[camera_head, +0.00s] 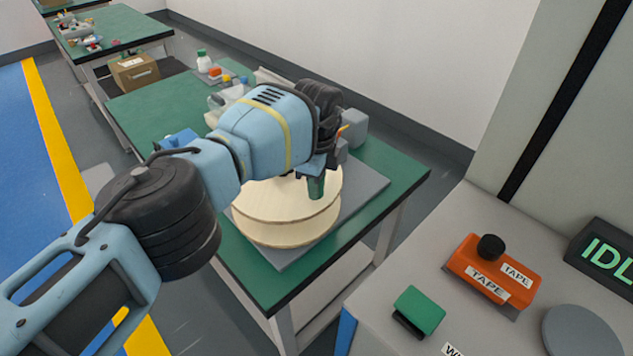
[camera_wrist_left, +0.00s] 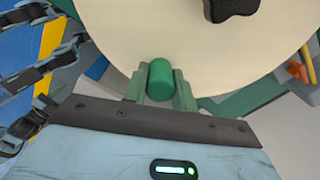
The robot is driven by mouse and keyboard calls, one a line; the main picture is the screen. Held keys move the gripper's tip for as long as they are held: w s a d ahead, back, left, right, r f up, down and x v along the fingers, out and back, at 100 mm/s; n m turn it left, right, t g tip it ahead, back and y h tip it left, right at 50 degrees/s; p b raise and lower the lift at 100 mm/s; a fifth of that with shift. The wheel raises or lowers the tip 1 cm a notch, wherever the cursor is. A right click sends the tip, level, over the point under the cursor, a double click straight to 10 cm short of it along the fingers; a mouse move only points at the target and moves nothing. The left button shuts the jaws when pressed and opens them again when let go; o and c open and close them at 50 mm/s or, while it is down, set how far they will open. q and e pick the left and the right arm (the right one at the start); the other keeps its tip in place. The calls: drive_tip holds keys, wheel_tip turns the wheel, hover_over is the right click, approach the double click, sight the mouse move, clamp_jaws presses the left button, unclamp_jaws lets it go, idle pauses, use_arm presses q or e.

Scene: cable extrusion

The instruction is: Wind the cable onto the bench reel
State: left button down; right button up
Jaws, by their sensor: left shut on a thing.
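The bench reel (camera_head: 265,228) has pale wooden flanges and sits on a grey plate on the green bench. In the left wrist view its flange (camera_wrist_left: 120,30) fills the top, with a black knob (camera_wrist_left: 230,6) at its middle. My left gripper (camera_head: 316,188) reaches over the reel from the left. In the wrist view its green fingers (camera_wrist_left: 158,88) are shut on a green cylindrical handle (camera_wrist_left: 160,74) at the flange's edge. My arm hides part of the reel. I cannot make out cable on the reel. My right gripper is not in view.
At right stands a grey cabinet top with an orange tape dispenser (camera_head: 492,270), a green block (camera_head: 419,310) and a dark display (camera_head: 606,254) reading "IDL". A bottle (camera_head: 203,62) and small items stand behind my arm. The bench's front right corner is clear.

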use_arm(q)
drive_tip(key=c, duration=1.1)
unclamp_jaws()
drive_tip(key=shift+c, duration=0.2)
drive_tip(key=shift+r, duration=0.1)
drive_tip(key=shift+r+p, duration=0.4)
drive_tip(key=shift+r, duration=3.45)
